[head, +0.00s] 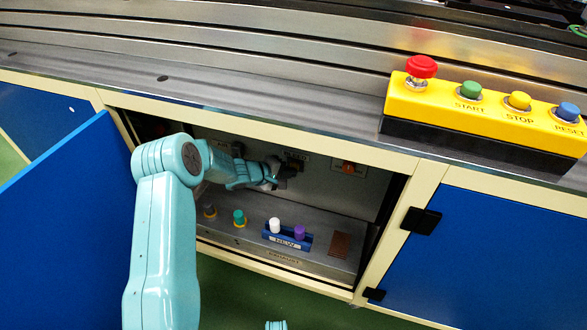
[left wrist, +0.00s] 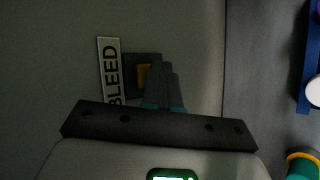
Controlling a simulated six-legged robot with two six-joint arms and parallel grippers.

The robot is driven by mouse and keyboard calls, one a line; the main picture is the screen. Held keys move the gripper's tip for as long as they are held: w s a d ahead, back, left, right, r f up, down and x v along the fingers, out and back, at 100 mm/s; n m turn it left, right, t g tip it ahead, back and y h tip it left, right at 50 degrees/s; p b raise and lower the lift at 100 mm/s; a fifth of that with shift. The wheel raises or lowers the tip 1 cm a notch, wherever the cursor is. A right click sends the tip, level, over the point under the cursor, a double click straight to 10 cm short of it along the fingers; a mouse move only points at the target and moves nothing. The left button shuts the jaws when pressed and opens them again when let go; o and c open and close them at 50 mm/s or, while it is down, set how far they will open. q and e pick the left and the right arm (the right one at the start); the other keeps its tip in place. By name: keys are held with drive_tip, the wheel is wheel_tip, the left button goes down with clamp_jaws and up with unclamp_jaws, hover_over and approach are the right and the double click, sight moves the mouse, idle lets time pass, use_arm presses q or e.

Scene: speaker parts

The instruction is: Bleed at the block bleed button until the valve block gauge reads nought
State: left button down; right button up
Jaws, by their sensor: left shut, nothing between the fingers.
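The block bleed button (left wrist: 144,76) is a yellow button on a dark square plate, beside a white BLEED label (left wrist: 109,72) in the left wrist view. My left gripper (left wrist: 166,70) is shut and empty, its fingertips overlapping the right side of the button; I cannot tell whether they touch it. In the head view my left arm reaches into the open cabinet, and the gripper (head: 282,171) is at the back wall, covering much of that spot. I cannot make out the valve block gauge or a reading.
The blue cabinet door (head: 60,215) stands open at left. On the cabinet's grey ledge are a teal knob (head: 239,216) and a blue NEW holder (head: 287,239) with white and purple pegs. An orange knob (head: 348,168) is on the back wall. A yellow button box (head: 490,105) sits above.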

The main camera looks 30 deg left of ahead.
use_arm(q)
drive_tip(key=shift+s+d, duration=0.2)
drive_tip(key=shift+s, duration=0.7)
drive_tip(key=shift+s, duration=0.1)
drive_tip(key=s, duration=0.2)
drive_tip(key=s+d+p, duration=0.1)
drive_tip(key=s, duration=0.1)
drive_tip(key=shift+s+d, duration=0.1)
drive_tip(key=shift+s, duration=0.2)
idle(0.4)
